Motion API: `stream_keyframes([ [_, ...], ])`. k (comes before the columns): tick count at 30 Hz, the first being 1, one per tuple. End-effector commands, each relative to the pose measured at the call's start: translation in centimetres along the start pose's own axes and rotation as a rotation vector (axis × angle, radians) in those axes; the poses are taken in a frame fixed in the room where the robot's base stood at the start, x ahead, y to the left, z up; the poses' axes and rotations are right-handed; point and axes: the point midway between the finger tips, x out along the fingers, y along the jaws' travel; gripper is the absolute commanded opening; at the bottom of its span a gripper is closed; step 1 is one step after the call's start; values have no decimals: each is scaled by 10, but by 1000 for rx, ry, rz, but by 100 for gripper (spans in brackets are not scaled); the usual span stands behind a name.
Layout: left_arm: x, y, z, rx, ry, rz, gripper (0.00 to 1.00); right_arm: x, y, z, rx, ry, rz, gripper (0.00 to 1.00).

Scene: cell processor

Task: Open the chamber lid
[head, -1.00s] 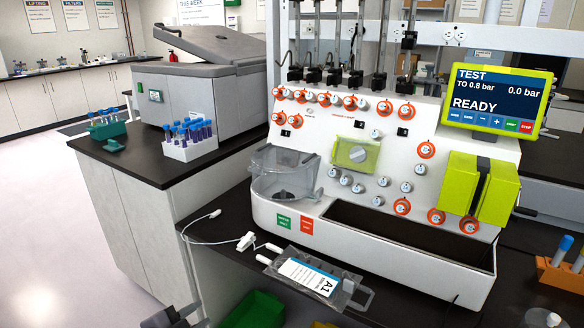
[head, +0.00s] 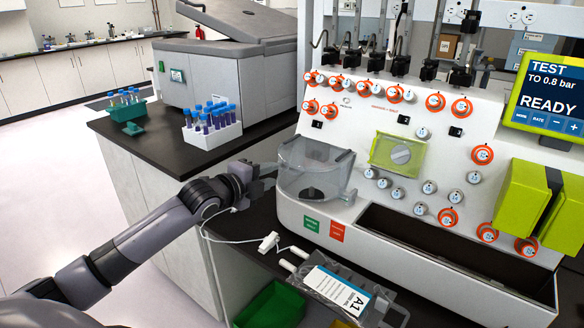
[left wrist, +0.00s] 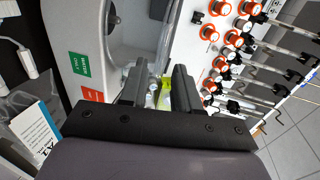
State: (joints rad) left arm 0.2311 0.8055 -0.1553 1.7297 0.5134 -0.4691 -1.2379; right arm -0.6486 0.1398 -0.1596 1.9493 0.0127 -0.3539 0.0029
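The clear chamber (head: 312,177) stands at the left front of the white cell processor (head: 400,135). Its transparent lid (head: 318,152) appears down over it, and a dark round part shows inside. The chamber also shows in the left wrist view (left wrist: 140,35). My left gripper (head: 262,178) is beside the chamber's left side in the head view, close to its wall; I cannot tell whether it touches. In the left wrist view its two dark fingers (left wrist: 159,88) are apart with nothing seen between them. My right gripper is not in view.
Green and red labels (head: 324,227) sit below the chamber. A clear bag (head: 335,287) and a white cable with a clamp (head: 268,242) lie on the dark bench in front. A green bin (head: 272,305) is below. A rack of blue-capped tubes (head: 212,132) stands on the left counter.

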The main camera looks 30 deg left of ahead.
Motion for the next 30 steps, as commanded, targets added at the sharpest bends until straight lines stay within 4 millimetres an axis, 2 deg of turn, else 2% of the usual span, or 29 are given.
stream_keyframes([
  [9, 38, -1, -1, -7, 1, -2, 31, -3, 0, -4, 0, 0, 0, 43],
  [15, 56, 0, -1, -5, 2, 0, 31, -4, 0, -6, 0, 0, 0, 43],
  [21, 65, 0, -1, -4, 2, 0, 31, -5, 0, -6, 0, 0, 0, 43],
  [30, 66, 0, -1, -3, 2, 0, 31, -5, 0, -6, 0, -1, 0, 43],
])
